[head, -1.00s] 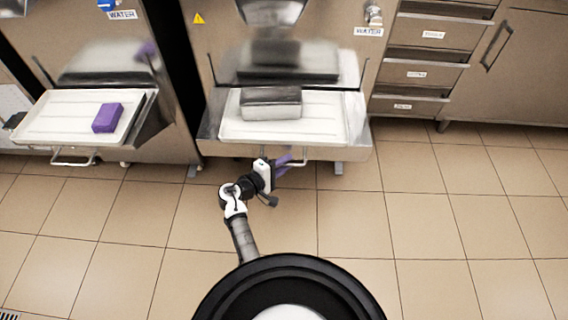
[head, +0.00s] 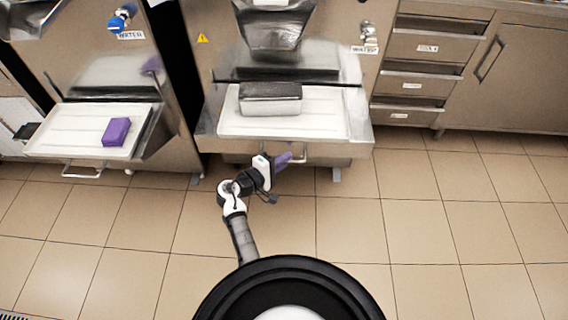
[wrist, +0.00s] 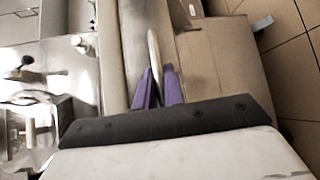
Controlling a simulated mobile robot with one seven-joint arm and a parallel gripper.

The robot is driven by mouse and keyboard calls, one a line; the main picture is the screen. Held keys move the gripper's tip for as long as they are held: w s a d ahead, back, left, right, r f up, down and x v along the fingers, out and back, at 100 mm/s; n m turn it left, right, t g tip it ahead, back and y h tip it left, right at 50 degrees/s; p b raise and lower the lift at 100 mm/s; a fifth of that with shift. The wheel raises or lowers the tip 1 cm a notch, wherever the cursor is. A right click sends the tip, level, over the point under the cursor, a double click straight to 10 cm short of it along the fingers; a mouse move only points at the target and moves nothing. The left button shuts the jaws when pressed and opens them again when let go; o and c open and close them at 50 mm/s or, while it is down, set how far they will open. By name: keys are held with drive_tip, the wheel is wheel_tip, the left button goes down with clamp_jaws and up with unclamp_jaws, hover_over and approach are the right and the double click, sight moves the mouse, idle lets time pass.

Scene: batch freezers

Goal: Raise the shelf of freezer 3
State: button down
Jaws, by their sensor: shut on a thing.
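The middle freezer (head: 345,75) stands in front of me; no number is readable on it. Its shelf (head: 345,125) is a white ribbed tray in a steel frame, with a dark-topped metal container (head: 270,107) on it. A thin light handle (head: 318,157) hangs below the shelf's front edge. My gripper (head: 288,160) has purple fingers and is at this handle, under the shelf. In the wrist view, the handle bar (wrist: 154,52) lies between the two purple fingers (wrist: 158,88), which are shut on it. The exact contact is small and partly hidden in the head view.
A second freezer (head: 110,60) stands at left; its own shelf (head: 65,143) holds a purple block (head: 116,131). Steel drawers (head: 415,85) and a cabinet (head: 510,85) stand at right. The tiled floor (head: 420,230) is clear.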

drive_tip(key=shift+w+r+p, duration=0.1)
drive_tip(key=shift+r+p, duration=0.65)
drive_tip(key=shift+r, duration=1.2)
drive_tip(key=shift+a+r, duration=0.1)
drive_tip(key=c, duration=1.5)
unclamp_jaws()
drive_tip(key=shift+c, duration=0.2)
drive_tip(key=shift+o, duration=0.3)
drive_tip(key=shift+s+a, duration=0.25)
drive_tip(key=shift+s, duration=0.05)
drive_tip(key=b+v, duration=0.2)
drive_tip(key=v, duration=1.1)
